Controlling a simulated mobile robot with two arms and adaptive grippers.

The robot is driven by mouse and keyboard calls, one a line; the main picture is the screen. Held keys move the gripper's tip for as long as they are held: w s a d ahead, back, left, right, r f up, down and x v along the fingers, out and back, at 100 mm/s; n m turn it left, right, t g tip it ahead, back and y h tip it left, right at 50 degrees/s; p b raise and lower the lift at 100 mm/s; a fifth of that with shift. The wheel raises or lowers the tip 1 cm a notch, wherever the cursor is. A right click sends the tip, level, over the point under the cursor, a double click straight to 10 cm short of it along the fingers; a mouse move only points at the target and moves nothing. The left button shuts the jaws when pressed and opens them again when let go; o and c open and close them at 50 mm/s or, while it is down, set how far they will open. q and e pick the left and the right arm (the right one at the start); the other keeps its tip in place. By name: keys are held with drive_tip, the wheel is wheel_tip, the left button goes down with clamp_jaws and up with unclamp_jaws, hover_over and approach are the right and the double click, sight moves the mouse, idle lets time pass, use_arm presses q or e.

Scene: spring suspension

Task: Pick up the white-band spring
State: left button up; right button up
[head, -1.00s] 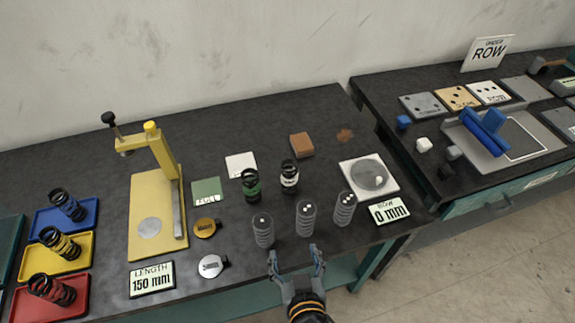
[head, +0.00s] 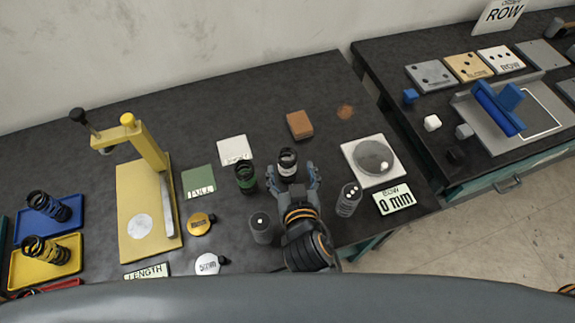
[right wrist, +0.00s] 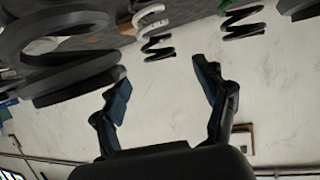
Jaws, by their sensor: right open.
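The white-band spring (head: 287,160) stands upright on the dark table in the head view, a dark coil with a pale band. My right gripper (head: 291,182) is open, its two fingers spread at the near side of this spring. The lower part of the spring is partly hidden by the gripper. In the right wrist view, which looks upside down, a pale-banded coil (right wrist: 154,32) shows beyond the gap between the open fingers (right wrist: 160,72). I cannot tell whether the fingers touch it. My left gripper is not in view.
A green-band spring (head: 245,178) stands close on the left. Grey dotted cylinders (head: 261,228) (head: 348,200) stand on both sides of my right arm. A brown block (head: 299,125) lies behind, a white plate with a round disc (head: 371,160) on the right, a yellow stand (head: 148,205) on the left.

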sight(289, 162)
drive_tip(key=b+x, duration=0.1)
drive_tip(key=x, duration=0.2)
drive_tip(key=shift+w+f, duration=0.15)
drive_tip(key=shift+f, duration=0.1)
drive_tip(key=b+x, duration=0.1)
drive_tip(key=x, duration=0.2)
drive_tip(key=shift+w+f, duration=0.1)
drive_tip(key=shift+w, duration=0.25)
drive_tip(key=shift+s, duration=0.1)
drive_tip(key=shift+c, duration=0.9)
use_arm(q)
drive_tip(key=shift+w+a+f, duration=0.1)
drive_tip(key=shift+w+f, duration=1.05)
use_arm(e)
clamp_jaws()
